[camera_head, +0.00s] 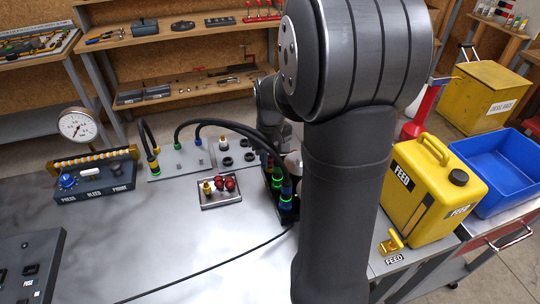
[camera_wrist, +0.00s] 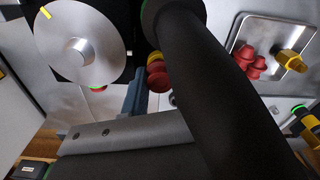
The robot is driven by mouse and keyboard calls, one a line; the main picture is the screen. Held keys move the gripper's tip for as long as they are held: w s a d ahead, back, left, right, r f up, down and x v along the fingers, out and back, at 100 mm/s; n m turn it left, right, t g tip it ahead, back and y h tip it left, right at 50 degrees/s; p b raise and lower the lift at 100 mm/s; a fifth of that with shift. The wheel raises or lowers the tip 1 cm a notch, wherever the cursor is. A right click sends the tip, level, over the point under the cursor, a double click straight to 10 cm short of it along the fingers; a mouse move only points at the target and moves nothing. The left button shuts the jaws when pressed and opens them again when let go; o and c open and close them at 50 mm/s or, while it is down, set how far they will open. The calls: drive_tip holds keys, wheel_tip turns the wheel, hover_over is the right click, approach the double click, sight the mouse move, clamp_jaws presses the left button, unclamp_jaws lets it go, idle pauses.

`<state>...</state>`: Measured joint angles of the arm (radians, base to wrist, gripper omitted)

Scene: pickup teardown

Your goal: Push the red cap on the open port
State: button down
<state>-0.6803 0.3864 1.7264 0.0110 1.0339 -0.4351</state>
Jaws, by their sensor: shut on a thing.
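In the wrist view my gripper (camera_wrist: 150,88) shows one blue-grey finger against a red cap (camera_wrist: 158,80); the other finger is mostly hidden behind a thick black hose (camera_wrist: 205,75). My gripper is shut on this cap. A yellow ring (camera_wrist: 154,57) shows right by the cap's far side; I cannot tell whether the cap is seated on a port. In the head view my arm hides the gripper and the cap. The dark port block (camera_head: 284,212) with green-lit hose fittings stands partly behind the arm.
A small metal tray (camera_head: 207,205) holds red caps (camera_head: 229,184) and a yellow fitting (camera_head: 207,188). Black hoses (camera_head: 215,122) arch from a grey panel (camera_head: 180,160) to the block. A gauge box (camera_head: 97,183) stands left, a yellow FEED can (camera_head: 425,190) right. The table's front is mostly clear.

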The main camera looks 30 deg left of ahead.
sight(271, 161)
drive_tip(key=shift+s+d+f, duration=0.1)
drive_tip(key=shift+s+f, duration=0.05)
drive_tip(key=shift+f, duration=0.35)
idle(0.3)
drive_tip(key=shift+f, duration=0.2)
drive_tip(key=shift+s+d+f, duration=0.1)
drive_tip(key=shift+s+f, duration=0.05)
drive_tip(key=shift+f, duration=0.3)
drive_tip(key=shift+s+d+f, duration=0.1)
drive_tip(key=shift+f, duration=0.35)
idle(1.3)
idle(0.5)
drive_tip(key=shift+w+a+r, duration=0.15)
drive_tip(key=shift+w+r, duration=0.05)
drive_tip(key=shift+r, duration=0.6)
drive_tip(key=shift+w+a+r, duration=0.15)
drive_tip(key=shift+r, duration=1.5)
drive_tip(key=shift+f, duration=0.3)
drive_tip(key=shift+f, duration=0.65)
